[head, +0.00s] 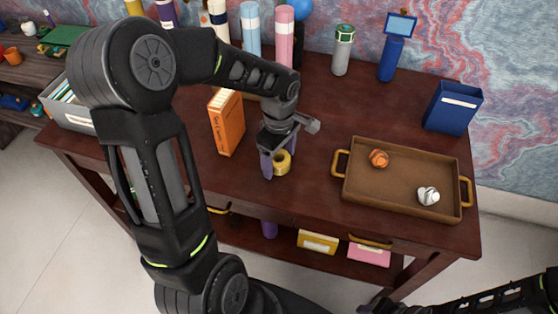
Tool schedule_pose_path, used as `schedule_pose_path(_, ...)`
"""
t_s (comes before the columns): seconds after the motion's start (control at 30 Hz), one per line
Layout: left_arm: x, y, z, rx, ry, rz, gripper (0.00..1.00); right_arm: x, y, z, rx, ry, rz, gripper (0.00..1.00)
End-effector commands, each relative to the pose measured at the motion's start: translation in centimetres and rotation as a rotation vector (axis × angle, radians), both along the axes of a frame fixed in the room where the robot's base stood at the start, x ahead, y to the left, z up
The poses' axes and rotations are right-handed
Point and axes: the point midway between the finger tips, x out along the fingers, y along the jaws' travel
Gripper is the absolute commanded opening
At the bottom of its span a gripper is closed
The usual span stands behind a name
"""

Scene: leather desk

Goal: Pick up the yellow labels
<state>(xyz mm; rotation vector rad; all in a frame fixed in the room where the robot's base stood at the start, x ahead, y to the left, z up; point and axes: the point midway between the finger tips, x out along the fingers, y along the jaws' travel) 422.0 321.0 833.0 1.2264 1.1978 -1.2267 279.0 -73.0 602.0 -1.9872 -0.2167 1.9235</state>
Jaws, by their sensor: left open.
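The yellow labels (282,162) are a small yellow roll on the dark red-brown desk (310,195), left of the tray. My left gripper (275,160) points down right at the roll, with a purple-grey finger on the roll's left side. The gripper is open; whether its fingers touch the roll I cannot tell. The other finger is mostly hidden. My right arm (500,297) shows at the bottom right corner, with its fingers not clearly seen.
A brown tray (400,192) with yellow handles holds an orange roll (379,158) and a white roll (428,195). An orange box (227,122) stands left of my left gripper. A blue holder (453,108) stands at the right. Several tall bottles line the back.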

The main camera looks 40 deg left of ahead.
Motion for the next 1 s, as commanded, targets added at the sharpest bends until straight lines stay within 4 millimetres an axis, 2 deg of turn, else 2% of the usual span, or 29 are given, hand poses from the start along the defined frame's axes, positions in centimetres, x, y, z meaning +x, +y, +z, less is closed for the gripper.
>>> schedule_pose_path(0.17, 0.0, 0.01, 0.02, 0.0, 0.0, 0.0, 0.74, 0.0, 0.0, 0.0, 0.0, 0.0, 0.0, 0.36)
schedule_pose_path(0.9, 0.0, 0.0, 0.02, 0.0, 0.0, 0.0, 0.14, 0.0, 0.0, 0.0, 0.0, 0.0, 0.0, 0.36)
schedule_pose_path(1.0, 0.01, 0.0, 0.03, 0.0, 0.0, 0.0, 0.1, 0.0, 0.0, 0.0, 0.0, 0.0, 0.0, 0.36)
